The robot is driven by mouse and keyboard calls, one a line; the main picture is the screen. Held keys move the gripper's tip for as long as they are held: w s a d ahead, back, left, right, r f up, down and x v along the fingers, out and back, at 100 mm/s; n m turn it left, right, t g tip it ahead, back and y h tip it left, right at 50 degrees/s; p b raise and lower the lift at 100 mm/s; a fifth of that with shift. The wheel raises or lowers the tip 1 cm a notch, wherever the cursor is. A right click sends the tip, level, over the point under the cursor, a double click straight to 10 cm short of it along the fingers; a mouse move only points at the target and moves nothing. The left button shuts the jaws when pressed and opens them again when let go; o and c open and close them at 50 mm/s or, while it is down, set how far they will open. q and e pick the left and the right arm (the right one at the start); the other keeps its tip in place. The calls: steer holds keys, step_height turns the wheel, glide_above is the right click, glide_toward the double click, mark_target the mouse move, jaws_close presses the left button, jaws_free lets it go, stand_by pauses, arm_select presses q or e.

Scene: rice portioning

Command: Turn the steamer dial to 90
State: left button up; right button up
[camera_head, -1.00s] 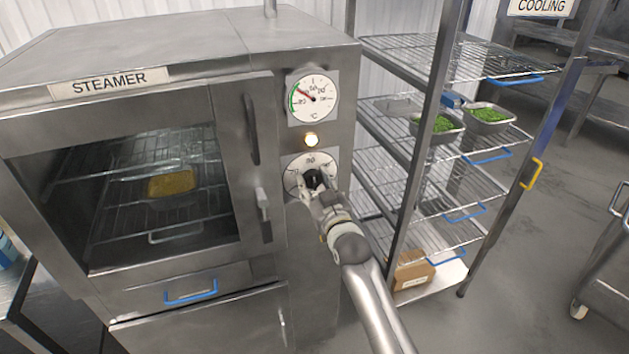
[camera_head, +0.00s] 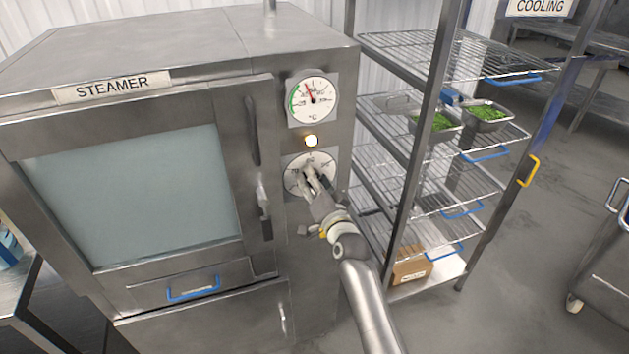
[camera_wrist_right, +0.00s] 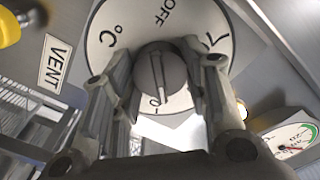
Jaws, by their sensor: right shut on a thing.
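The steamer (camera_head: 150,110) stands at the left of the head view, its door closed. Its dial (camera_head: 294,181), a white printed plate with a grey knob, sits below a lit lamp (camera_head: 311,141) and a round temperature gauge (camera_head: 325,104). My right gripper (camera_head: 311,177) is shut on the dial knob and hides much of it there. In the right wrist view the fingers flank the grey knob (camera_wrist_right: 155,75), whose pale line points to the plate's lower edge; OFF is legible, but the number by the line is unclear. My left gripper is out of view.
The steamer window (camera_head: 135,205) is pale and opaque, so the inside is hidden. A wire cooling rack (camera_head: 455,60) stands close to the right of my arm, with pans of green food (camera_head: 487,113). A cart (camera_head: 610,255) stands at the far right.

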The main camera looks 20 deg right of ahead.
steer(key=shift+f+m, duration=0.1)
steer(key=shift+m, duration=1)
steer(key=o, duration=1)
steer(key=shift+s, duration=0.1)
steer(key=s, duration=1.2)
steer(key=shift+d, duration=0.2)
steer(key=shift+w, duration=0.1)
